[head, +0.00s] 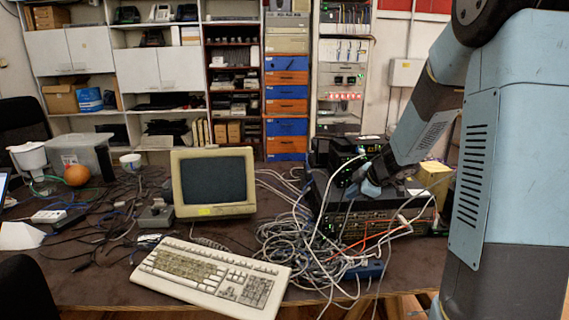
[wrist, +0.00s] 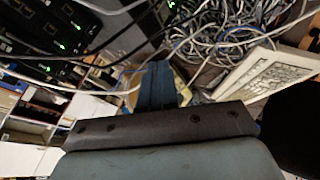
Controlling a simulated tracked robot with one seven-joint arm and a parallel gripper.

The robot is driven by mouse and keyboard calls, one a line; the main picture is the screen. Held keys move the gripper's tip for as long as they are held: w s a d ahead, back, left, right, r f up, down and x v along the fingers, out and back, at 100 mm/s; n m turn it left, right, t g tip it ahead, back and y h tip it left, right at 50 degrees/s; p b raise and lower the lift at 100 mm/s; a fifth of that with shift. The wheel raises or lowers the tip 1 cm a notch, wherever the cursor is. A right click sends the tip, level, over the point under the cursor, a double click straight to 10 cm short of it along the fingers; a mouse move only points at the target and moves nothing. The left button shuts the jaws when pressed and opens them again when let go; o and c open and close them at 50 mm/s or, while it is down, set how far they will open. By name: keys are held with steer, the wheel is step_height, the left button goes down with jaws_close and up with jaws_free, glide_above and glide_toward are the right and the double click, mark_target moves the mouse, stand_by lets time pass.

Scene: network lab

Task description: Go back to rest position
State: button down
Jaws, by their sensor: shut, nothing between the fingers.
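My arm reaches in from the right in the head view, and my gripper (head: 370,188) is in front of the stacked black network equipment (head: 375,221). The blue-grey fingers of my gripper (wrist: 158,72) show in the middle of the wrist view. They are together, with nothing held between them. White cables pass close to my gripper in both views. I cannot tell whether they touch it. Green lights on the equipment (wrist: 40,55) show at the left of the wrist view.
A tangle of grey cables (head: 290,245) lies on the dark table (head: 100,285). A monitor (head: 213,182) and a beige keyboard (head: 212,278) stand left of it. A yellow box (head: 435,180) is behind my arm. An orange ball (head: 77,175) is at the far left.

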steer(key=s+d+r+m+t+h, duration=0.2)
steer(key=s+r+m+h, duration=0.25)
steer(key=r, duration=0.35)
steer(key=s+d+r+m+t+h, duration=0.1)
steer(key=s+d+r+m+h, duration=0.3)
steer(key=r, duration=0.4)
steer(key=s+a+m+g+y, duration=0.2)
steer(key=s+a+m, duration=0.1)
steer(key=s, duration=0.9)
steer(key=s+a+m+g+y, duration=0.2)
steer(key=s+a+m, duration=0.2)
steer(key=s, duration=0.8)
steer(key=shift+s+a+g, duration=0.3)
steer(key=shift+a, duration=0.9)
steer(key=shift+f+y, duration=0.1)
steer(key=shift+y, duration=0.15)
